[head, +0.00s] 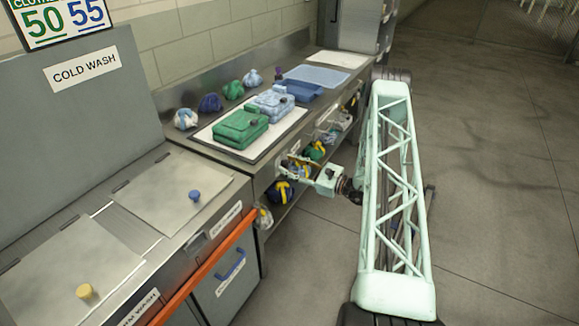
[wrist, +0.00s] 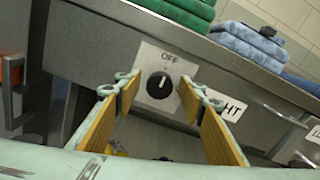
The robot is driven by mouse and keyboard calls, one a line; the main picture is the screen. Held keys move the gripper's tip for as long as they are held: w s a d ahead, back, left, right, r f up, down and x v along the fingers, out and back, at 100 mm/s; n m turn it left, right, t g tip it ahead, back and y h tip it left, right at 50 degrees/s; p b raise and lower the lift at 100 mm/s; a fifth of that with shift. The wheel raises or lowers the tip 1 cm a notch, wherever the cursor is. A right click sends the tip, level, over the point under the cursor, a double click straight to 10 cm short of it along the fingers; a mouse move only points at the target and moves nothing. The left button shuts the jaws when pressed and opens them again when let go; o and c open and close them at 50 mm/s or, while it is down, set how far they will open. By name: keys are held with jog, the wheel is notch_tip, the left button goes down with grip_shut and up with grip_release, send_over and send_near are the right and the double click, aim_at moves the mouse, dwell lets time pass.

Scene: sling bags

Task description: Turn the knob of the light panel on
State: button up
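The light panel (wrist: 150,58) is a pale square plate on the grey front of the counter, marked OFF, with part of a label ending in "HT" beside it. Its round black knob (wrist: 159,86) has a white pointer line that points up towards the OFF mark. My gripper (wrist: 157,94) is open, with one yellow-padded finger on each side of the knob in the wrist view. I cannot tell whether the fingers touch it. In the head view my gripper (head: 296,166) is at the counter front, and the knob cannot be made out there.
A green folded bag (head: 240,127) and a light blue bag (head: 271,104) lie on a white mat on the counter (head: 195,139). A blue tray (head: 303,90) stands behind them. Several bags sit on the shelf below. Floor (head: 500,150) to the right is clear.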

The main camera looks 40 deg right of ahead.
jog(key=shift+c, duration=0.9)
jog(key=c, duration=0.7)
jog(key=shift+m, duration=0.5)
jog(key=m, duration=0.6)
jog(key=shift+d+m+b, duration=0.15)
jog(key=shift+m+b, duration=0.15)
jog(key=m, duration=0.5)
jog(key=shift+w+f+m+p, duration=0.1)
jog(key=shift+m+p, duration=0.2)
jog(key=shift+m, duration=2.4)
